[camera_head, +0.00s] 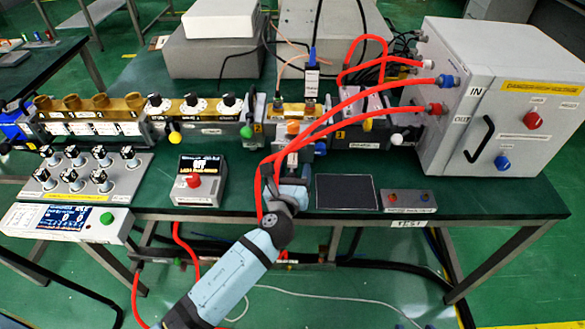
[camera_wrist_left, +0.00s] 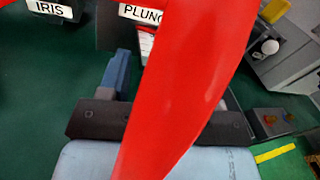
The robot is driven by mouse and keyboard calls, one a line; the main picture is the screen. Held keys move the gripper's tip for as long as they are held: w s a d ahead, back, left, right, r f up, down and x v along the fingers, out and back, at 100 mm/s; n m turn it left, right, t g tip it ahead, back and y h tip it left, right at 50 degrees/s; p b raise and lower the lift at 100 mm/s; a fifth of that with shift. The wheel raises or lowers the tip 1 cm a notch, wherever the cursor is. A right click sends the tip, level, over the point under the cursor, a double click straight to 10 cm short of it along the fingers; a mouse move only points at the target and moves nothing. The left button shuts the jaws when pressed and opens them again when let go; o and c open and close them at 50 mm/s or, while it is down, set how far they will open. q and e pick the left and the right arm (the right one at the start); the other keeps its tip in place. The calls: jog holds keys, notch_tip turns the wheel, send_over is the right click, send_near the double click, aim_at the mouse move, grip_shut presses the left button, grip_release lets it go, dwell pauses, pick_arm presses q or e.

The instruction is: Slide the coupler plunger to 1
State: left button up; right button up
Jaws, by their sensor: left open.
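The coupler plunger itself is hard to make out. A label starting "PLUNG" (camera_wrist_left: 140,12) shows at the top of the left wrist view, cut off by a red hose (camera_wrist_left: 185,75). A small white and red part (camera_wrist_left: 146,42) shows just below the label, partly behind the hose. My left gripper (camera_head: 291,172) is open at the bench, in front of the middle of the waveguide line, below an orange knob (camera_head: 292,127). In the wrist view one blue-grey finger shows left of the hose; the other is mostly hidden. Contact cannot be told. My right gripper is not in view.
Red hoses (camera_head: 350,108) arch from the grey cabinet (camera_head: 500,110) across my gripper. A label "IRIS" (camera_wrist_left: 49,10) lies left. A dark pad (camera_head: 346,192) and small button box (camera_head: 408,201) lie right, an OFF display box (camera_head: 199,180) left. Green bench top (camera_head: 245,200) is bare between.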

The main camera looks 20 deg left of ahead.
pick_arm(q)
grip_shut()
jog(key=shift+w+a+r, duration=0.1)
jog(key=shift+w+r, duration=0.05)
jog(key=shift+w, duration=0.15)
jog(key=shift+w+a+p, duration=0.15)
jog(key=shift+w+p, duration=0.35)
jog(key=shift+w, duration=0.15)
grip_release()
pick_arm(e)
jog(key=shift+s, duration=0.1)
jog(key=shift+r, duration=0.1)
